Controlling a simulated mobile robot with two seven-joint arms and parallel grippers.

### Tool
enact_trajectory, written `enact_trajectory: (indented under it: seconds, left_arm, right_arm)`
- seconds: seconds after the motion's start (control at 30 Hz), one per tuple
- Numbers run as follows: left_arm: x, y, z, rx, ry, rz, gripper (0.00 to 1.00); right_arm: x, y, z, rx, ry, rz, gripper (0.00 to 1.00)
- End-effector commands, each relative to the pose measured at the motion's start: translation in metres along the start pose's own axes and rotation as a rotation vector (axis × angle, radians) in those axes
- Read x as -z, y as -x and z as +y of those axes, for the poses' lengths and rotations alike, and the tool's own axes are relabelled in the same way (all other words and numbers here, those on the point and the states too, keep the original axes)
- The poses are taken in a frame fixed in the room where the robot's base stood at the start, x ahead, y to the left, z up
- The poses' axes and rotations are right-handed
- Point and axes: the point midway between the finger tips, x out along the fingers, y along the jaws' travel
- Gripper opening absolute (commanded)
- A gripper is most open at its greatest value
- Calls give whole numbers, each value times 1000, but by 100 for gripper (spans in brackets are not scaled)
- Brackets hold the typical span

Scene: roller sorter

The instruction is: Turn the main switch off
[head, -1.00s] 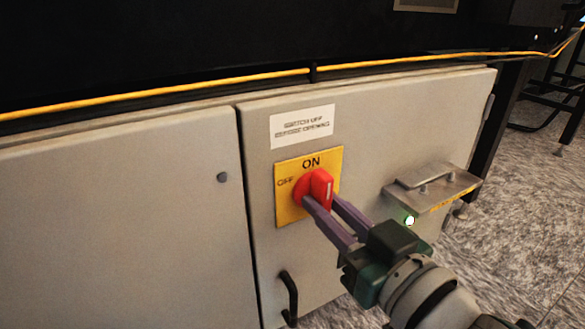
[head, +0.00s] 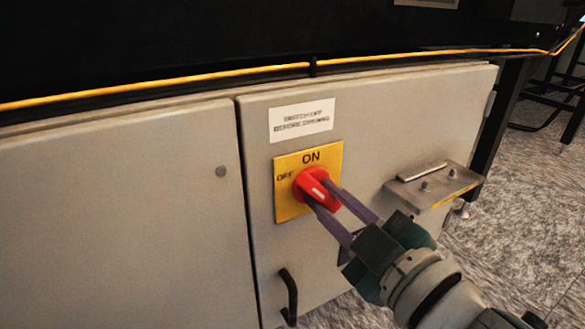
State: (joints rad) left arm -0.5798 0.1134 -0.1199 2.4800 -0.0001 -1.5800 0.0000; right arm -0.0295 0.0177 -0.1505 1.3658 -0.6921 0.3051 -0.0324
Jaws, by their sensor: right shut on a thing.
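The main switch is a red rotary knob (head: 314,188) on a yellow plate (head: 290,207) marked ON at the top and OFF at the left. The knob's grip bar lies at a slant, with its white mark toward the upper left, between the two labels. My right gripper (head: 321,195) comes in from the lower right and is shut on the knob, one purple finger on each side of the bar. My left gripper is not in view.
The plate is on a grey cabinet door (head: 390,130) with a white label (head: 302,120) above. A black handle (head: 289,297) sits below left of my right gripper. A metal bracket (head: 435,186) juts out at the right. A yellow cable (head: 180,81) runs above.

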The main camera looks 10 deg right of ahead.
Motion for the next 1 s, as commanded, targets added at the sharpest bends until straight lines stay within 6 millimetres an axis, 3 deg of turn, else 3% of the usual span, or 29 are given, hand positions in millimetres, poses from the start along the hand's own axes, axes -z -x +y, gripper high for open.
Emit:
enact_trajectory:
  seconds: [0.2,0.4,0.53,0.73,0.77,1.0]
  left_arm:
    - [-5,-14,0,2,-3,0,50]
    - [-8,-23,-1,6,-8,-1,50]
    - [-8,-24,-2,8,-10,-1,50]
    - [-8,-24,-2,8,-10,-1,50]
    - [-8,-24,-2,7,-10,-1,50]
    - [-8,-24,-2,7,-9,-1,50]
  right_arm:
    - [3,-2,-2,-6,520,15,0]
    - [3,-2,-2,-5,877,14,0]
    - [3,-1,-2,-2,975,12,0]
    - [3,-1,-3,2,986,10,0]
    - [2,-1,-3,3,986,10,27]
    - [4,-1,-3,0,981,12,54]
